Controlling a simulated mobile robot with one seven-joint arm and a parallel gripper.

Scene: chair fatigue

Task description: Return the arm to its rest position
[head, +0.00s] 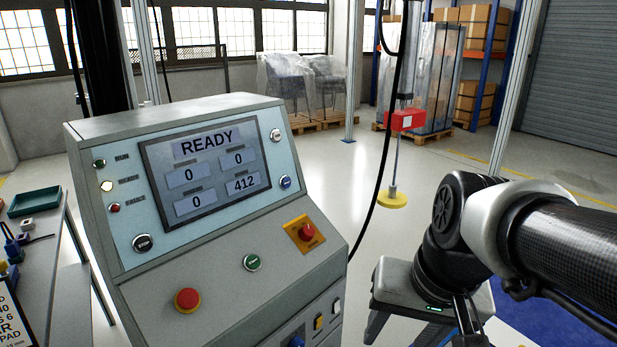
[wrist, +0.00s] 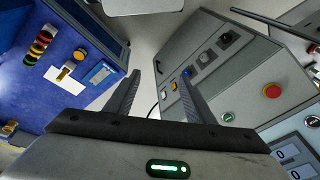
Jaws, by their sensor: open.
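My gripper (wrist: 160,76) is open and empty in the wrist view, its two dark fingers apart with floor between them. In the head view my arm comes in from the right, and the grey hand with a green light is low, right of the control console (head: 215,235). Its fingers point down and run toward the bottom edge, so their tips are not clear. The console also shows in the wrist view (wrist: 205,42), right of the fingers. I see no contact between hand and console.
A blue unit (wrist: 62,75) with a stacked signal light stands left of the fingers. A red emergency button (head: 187,300) sits on the console. A hanging rod with a yellow disc (head: 392,198) is behind the hand. A bench with a green tray (head: 34,201) stands left. Open floor lies behind.

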